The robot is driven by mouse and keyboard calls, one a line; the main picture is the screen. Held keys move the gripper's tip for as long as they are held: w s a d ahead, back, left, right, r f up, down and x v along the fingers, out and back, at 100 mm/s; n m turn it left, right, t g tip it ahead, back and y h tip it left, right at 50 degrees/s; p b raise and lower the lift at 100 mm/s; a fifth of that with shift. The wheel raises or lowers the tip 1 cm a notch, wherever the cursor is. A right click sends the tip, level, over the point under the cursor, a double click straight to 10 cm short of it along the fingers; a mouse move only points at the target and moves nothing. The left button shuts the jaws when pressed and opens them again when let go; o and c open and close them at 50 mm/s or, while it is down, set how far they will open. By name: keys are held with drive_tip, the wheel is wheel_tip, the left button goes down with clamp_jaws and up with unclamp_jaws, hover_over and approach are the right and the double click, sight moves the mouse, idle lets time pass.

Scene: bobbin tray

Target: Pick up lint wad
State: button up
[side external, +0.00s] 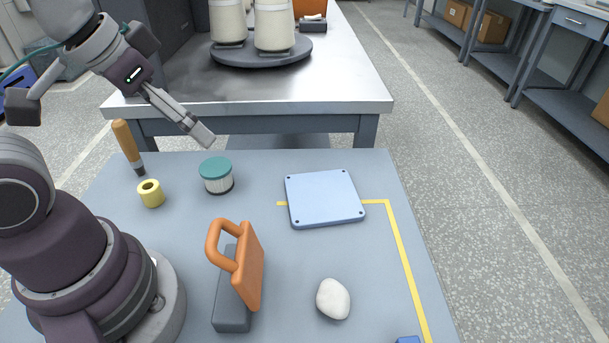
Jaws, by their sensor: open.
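The lint wad (333,299) is a small white, rounded lump lying on the grey-blue table near the front, right of the middle. My gripper (202,134) is at the upper left, raised above the table's far side, and points down to the right. It is open and holds nothing. It is well apart from the lint wad, far behind it and to its left. Nothing hides the lint wad.
A pale blue tray (325,212) lies behind the lint wad. An orange handled piece on a grey block (233,315) stands to its left.

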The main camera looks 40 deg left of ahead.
drive_tip(key=m+g, duration=0.5)
drive_tip(key=m, duration=2)
hover_over(334, 291)
drive_tip(key=a, duration=0.1)
wheel_tip(334, 291, down, 10)
drive_tip(key=shift+m+g, duration=0.3)
drive_tip(key=shift+m, duration=0.2)
drive_tip(key=f, duration=0.6)
drive_tip(key=d+f, duration=0.1)
drive_tip(key=f, duration=0.2)
drive_tip(key=shift+s+f, duration=0.1)
drive_tip(key=shift+f, duration=0.75)
drive_tip(key=shift+c, duration=0.4)
drive_tip(key=c, duration=0.8)
